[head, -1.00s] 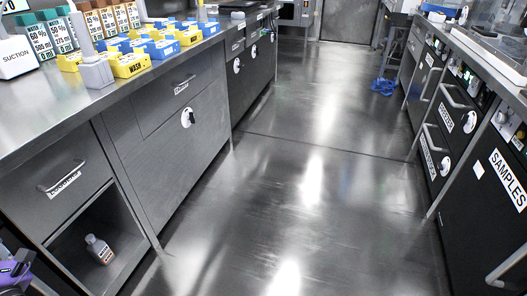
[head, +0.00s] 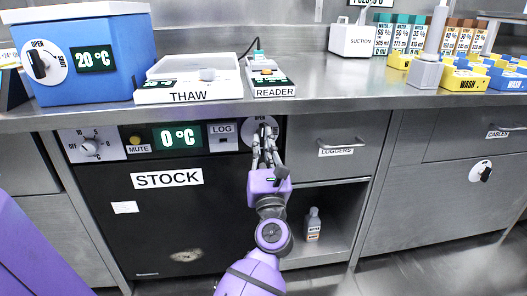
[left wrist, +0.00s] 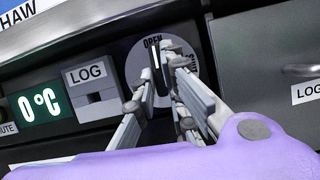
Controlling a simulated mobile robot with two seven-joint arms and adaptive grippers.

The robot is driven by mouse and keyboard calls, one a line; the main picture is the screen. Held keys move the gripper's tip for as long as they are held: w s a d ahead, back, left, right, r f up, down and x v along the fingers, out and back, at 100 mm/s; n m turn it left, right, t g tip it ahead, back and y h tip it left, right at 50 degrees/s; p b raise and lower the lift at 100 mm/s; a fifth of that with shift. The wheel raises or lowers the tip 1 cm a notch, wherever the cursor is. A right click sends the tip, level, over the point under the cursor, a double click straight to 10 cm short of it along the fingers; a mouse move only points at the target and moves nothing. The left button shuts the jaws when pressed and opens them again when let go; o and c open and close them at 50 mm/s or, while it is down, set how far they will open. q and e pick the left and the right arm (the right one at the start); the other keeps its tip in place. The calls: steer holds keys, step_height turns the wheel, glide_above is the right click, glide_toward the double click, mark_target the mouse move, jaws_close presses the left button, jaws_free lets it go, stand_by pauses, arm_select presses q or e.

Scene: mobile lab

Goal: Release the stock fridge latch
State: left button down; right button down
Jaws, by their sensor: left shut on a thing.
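The stock fridge (head: 160,215) is a black front under the counter, with a white STOCK label. Its latch dial (head: 273,124) is a round white plate marked OPEN at the fridge's upper right; it also shows in the left wrist view (left wrist: 196,62). The black latch handle (left wrist: 156,68) stands roughly upright, its top near the word OPEN. My left gripper (head: 264,142) is at the dial, its fingers closed on the handle and partly hiding the dial. My right gripper is not in view.
The fridge panel has a 0 °C display (head: 177,137) and a LOG slot (head: 222,137) left of the dial. A LOGGERS drawer (head: 335,150) is close on the right, above an open shelf with a bottle (head: 312,224). The counter edge (head: 200,113) runs above.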

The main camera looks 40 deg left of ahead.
arm_select(q)
steer(key=shift+n+g+y+b, duration=0.3)
steer(key=shift+n, duration=0.4)
steer(key=c, duration=1.8)
jaws_free()
